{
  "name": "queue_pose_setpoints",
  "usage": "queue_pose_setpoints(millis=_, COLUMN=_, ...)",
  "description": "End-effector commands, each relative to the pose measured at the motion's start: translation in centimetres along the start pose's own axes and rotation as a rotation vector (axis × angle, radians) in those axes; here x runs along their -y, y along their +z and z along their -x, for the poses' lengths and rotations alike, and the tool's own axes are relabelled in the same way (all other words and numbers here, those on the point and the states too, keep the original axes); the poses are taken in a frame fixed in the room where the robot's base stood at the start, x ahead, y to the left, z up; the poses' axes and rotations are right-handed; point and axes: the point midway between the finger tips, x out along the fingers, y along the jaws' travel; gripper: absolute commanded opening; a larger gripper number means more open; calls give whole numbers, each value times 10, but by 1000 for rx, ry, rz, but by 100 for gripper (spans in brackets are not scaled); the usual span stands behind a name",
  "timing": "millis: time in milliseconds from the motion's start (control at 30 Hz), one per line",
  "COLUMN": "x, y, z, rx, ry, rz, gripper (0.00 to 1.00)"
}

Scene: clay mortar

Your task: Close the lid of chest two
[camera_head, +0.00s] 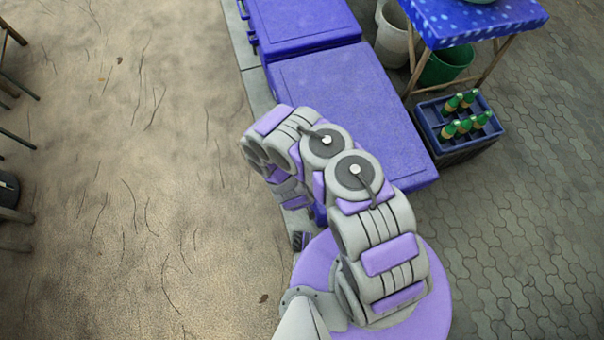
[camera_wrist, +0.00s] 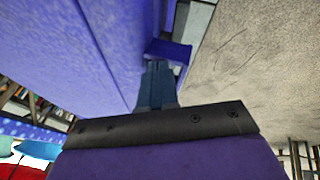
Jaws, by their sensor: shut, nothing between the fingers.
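Two blue chests stand in line along the kerb: a near one (camera_head: 350,90) and a far one (camera_head: 300,20). No marking shows which is chest two. Both lids look flat from above; I cannot tell whether the near lid is fully down. My arm covers the near chest's lower left part. My gripper, in the wrist view (camera_wrist: 158,80), is shut and empty. It lies beside a large blue chest surface on the left. A small blue block (camera_wrist: 170,52) sticks out just beyond the fingertips; whether they touch it is unclear.
A blue table (camera_head: 470,25) with wooden legs stands at upper right, near a green bucket (camera_head: 447,65) and a pale bucket (camera_head: 393,35). A blue crate (camera_head: 430,113) holds several green bottles. Sandy ground (camera_head: 110,180) at left is mostly clear; paving (camera_head: 540,220) lies right.

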Motion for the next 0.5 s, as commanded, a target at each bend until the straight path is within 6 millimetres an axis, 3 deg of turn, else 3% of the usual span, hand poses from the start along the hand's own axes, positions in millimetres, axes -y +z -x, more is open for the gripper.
queue_pose_setpoints(millis=167, x=-25, y=-18, z=28, rx=4, ry=9, rz=-4, gripper=0)
queue_pose_setpoints(millis=233, x=-8, y=-16, z=34, rx=5, ry=5, rz=5, gripper=0)
queue_pose_setpoints(millis=500, x=25, y=-19, z=64, rx=2, ry=5, rz=4, gripper=0)
